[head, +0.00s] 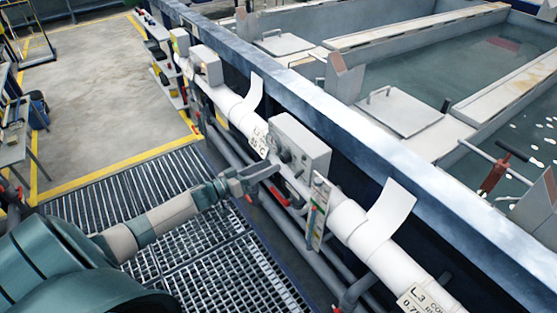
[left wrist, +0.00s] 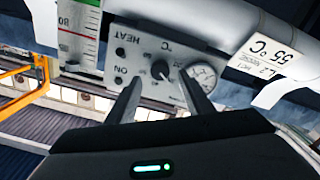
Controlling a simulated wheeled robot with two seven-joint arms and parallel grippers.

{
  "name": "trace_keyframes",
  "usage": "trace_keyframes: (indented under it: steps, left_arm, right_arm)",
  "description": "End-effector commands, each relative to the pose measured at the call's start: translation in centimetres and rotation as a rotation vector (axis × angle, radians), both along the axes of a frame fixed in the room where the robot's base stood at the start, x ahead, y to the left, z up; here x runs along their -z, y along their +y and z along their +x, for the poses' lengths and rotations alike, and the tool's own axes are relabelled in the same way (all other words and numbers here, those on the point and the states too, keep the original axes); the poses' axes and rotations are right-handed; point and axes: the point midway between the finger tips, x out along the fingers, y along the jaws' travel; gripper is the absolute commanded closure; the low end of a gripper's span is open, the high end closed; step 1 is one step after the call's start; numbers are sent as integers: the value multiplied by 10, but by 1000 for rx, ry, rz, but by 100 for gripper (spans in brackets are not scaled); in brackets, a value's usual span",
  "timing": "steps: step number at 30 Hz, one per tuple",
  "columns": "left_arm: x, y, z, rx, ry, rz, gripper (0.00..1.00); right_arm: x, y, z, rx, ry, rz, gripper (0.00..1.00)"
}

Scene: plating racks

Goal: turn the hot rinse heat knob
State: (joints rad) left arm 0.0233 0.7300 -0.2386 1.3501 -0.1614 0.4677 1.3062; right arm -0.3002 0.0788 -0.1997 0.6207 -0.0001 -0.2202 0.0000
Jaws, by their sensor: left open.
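A grey control box (head: 303,143) sits on the white pipe in the head view. In the left wrist view its panel (left wrist: 125,62) is marked HEAT, ON and °C. A small dark round knob (left wrist: 161,70) with a pale pointer mark is in the panel's middle, beside a round white dial (left wrist: 204,76). My left gripper (head: 262,174) is in front of the box. It is open, and in the left wrist view its two fingers (left wrist: 161,78) appear on either side of the knob. I cannot tell whether they touch it. My right gripper is not in view.
A pipe label reading 55 °C (left wrist: 265,50) is next to the panel. A level gauge (head: 318,210) stands beside the box. White pipe (head: 350,222) runs along the blue tank wall (head: 345,125). Grating (head: 165,255) covers the floor below my left arm.

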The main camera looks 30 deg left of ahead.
Motion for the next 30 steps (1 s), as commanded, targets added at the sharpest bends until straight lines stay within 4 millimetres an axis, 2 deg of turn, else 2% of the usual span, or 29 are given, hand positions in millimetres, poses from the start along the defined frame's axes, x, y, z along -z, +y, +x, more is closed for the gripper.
trace_keyframes:
  steps: [3, 10, 24, 25, 27, 30]
  left_arm:
    - [-3, -7, 17, -1, -2, -1, 53]
    - [-2, -16, 39, 0, -2, -2, 53]
    - [0, -19, 46, 1, 0, 0, 53]
    - [0, -19, 46, 1, 0, 0, 58]
    - [0, -19, 46, 0, 0, 0, 74]
    - [0, -19, 46, 0, 0, 0, 94]
  right_arm:
    - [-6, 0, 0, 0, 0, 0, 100]
    - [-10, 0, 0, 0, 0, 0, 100]
    - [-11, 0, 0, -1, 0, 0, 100]
    - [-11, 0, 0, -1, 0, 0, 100]
    - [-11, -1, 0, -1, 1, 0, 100]
    - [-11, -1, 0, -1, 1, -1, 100]
